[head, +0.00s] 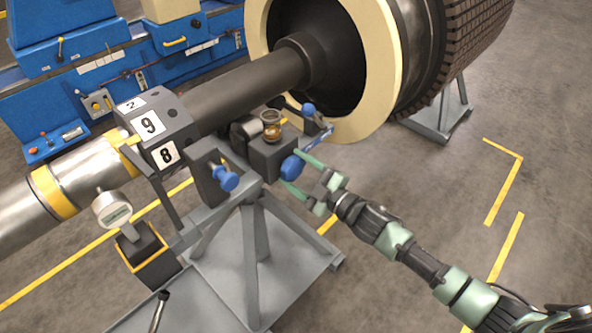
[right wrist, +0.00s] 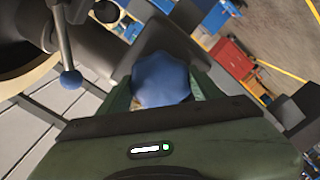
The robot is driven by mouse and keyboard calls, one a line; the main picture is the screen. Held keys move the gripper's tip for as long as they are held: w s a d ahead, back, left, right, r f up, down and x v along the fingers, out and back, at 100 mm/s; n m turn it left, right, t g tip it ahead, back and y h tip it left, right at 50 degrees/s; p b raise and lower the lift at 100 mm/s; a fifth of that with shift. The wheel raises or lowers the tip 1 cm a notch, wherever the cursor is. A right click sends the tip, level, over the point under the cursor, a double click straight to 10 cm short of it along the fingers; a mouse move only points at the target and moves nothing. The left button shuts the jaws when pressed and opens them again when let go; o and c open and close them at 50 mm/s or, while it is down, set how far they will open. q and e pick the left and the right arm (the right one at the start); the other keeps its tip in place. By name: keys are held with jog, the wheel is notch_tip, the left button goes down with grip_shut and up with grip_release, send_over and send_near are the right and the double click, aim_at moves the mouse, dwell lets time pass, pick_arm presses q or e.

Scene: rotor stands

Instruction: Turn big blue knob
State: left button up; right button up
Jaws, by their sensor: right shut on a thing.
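The big blue knob (head: 291,168) sits on the front of a dark block on the grey rotor stand (head: 262,215). My right gripper (head: 290,172) reaches it from the lower right, its two green fingers shut on the knob's sides. In the right wrist view the lobed blue knob (right wrist: 160,80) lies between the fingers (right wrist: 160,92) and hides part of the dark block behind it. My left gripper is not in either view.
A smaller blue knob (head: 224,178) is left on the stand. A blue-tipped lever (head: 308,110) is just above the big knob. A dial gauge (head: 112,208) stands at the left. The large rotor (head: 380,60) fills the back; open floor lies at right.

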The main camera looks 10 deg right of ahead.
jog(key=shift+n, duration=0.7)
jog(key=o, duration=1.4)
jog(key=shift+s+d+f, duration=0.1)
jog(key=shift+s+d, duration=0.1)
jog(key=shift+s, duration=0.1)
jog(key=b+v, duration=0.1)
jog(key=v, duration=0.6)
jog(key=shift+s, duration=0.1)
